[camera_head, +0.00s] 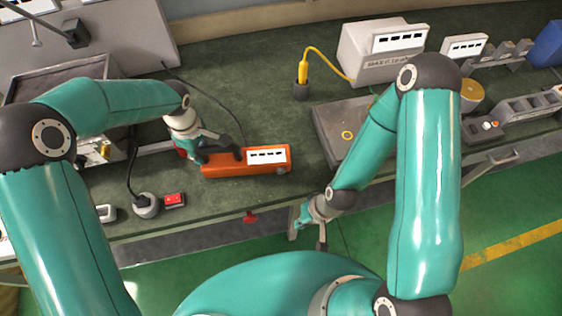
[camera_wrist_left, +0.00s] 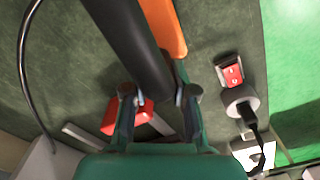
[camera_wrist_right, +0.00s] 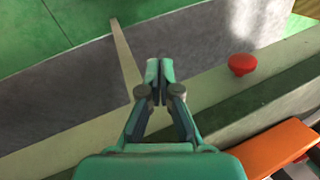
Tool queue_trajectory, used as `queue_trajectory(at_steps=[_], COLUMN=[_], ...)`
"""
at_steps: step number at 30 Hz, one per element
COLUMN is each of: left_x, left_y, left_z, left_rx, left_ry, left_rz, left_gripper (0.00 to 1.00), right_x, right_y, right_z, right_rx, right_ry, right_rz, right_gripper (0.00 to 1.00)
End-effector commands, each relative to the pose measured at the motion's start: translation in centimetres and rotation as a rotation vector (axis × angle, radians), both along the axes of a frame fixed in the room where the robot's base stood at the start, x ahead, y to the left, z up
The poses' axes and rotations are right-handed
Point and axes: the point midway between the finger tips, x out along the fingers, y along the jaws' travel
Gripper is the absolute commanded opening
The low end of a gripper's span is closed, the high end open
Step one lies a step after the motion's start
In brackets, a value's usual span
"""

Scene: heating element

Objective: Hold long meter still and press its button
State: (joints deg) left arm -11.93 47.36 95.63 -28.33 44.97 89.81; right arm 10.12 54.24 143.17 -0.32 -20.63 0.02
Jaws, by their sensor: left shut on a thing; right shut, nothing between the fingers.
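The long meter (camera_head: 220,170) is an orange box with a white display strip, lying on the bench in the head view. Its orange side shows in the left wrist view (camera_wrist_left: 164,25) and at the lower right of the right wrist view (camera_wrist_right: 275,150). My left gripper (camera_head: 236,150) is at its left half, shut on a dark bar (camera_wrist_left: 130,40) that looks like the meter's handle; the grip point is partly hidden. My right gripper (camera_wrist_right: 160,75) is shut and empty, in front of the bench edge, apart from the meter. I cannot make out the meter's button clearly.
A red knob (camera_head: 250,217) is on the bench's front edge, also in the right wrist view (camera_wrist_right: 242,64). A yellow-cabled probe (camera_head: 303,70), white instrument (camera_head: 370,65) and grey tray (camera_head: 330,125) stand behind.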

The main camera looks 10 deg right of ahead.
Motion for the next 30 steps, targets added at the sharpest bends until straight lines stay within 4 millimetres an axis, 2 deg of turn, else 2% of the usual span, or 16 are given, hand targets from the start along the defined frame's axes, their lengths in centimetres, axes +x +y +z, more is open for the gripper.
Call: queue_trajectory(at_steps=[20,23,26,30], left_x=[0.0,0.0,0.0,0.0], left_y=[0.0,0.0,0.0,0.0], left_z=[0.0,0.0,0.0,0.0], left_rx=[0.000,0.000,0.000,0.000], left_ry=[0.000,0.000,0.000,0.000], left_rz=[-0.001,-0.001,-0.001,-0.001], left_gripper=[0.00,0.00,0.00,0.00], right_x=[-0.1,-0.9,-2.4,-5.9], right_y=[-0.1,-0.6,-1.4,-2.5], right_z=[-0.1,-0.7,-1.8,-3.2], right_rx=[0.000,0.003,0.017,0.074], right_ry=[0.012,0.064,0.173,0.411], right_rz=[-0.007,-0.035,-0.088,-0.212], right_gripper=[0.00,0.00,0.00,0.00])
